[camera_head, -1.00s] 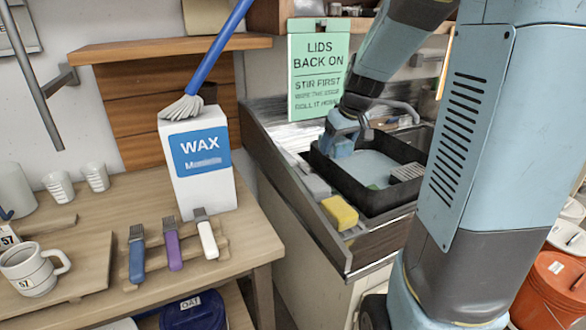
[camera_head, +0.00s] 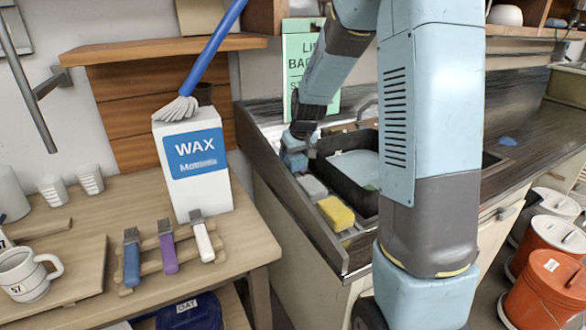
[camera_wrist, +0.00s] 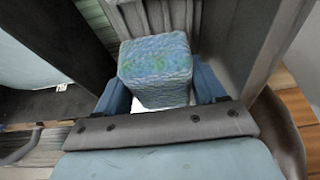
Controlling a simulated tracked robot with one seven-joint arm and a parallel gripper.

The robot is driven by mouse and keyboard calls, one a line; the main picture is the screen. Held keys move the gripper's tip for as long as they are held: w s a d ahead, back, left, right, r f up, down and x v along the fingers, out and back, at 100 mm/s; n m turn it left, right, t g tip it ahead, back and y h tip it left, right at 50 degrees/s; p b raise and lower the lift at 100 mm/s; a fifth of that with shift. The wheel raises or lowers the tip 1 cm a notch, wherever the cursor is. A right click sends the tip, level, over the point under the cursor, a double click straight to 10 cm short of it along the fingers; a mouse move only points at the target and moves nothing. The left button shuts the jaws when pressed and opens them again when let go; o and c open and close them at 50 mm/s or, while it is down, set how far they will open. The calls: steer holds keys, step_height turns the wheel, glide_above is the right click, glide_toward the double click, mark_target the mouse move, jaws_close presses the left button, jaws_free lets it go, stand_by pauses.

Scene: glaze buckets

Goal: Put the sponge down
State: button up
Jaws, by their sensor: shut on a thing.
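In the head view my gripper (camera_head: 294,156) is low at the left end of the sink, left of the black basin. The held sponge cannot be made out there. A grey block (camera_head: 312,187) and a yellow sponge (camera_head: 336,213) lie in a row on the ledge in front of my gripper. A grooved grey surface (camera_wrist: 150,15) shows beyond the held sponge.
The black basin (camera_head: 365,199) holds pale water, right of the ledge. A dark raised board (camera_head: 290,210) borders the ledge on the left. The wooden table (camera_head: 250,250) with a WAX box (camera_head: 205,195) and brushes stands further left. Orange buckets (camera_head: 535,290) stand at right.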

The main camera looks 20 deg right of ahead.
steer(key=shift+w+a+f, duration=0.15)
steer(key=shift+a+f, duration=0.05)
steer(key=shift+f, duration=0.1)
step_height(320, 180, down, 3)
steer(key=shift+w+f, duration=0.15)
steer(key=shift+f, duration=0.05)
steer(key=o, duration=0.7)
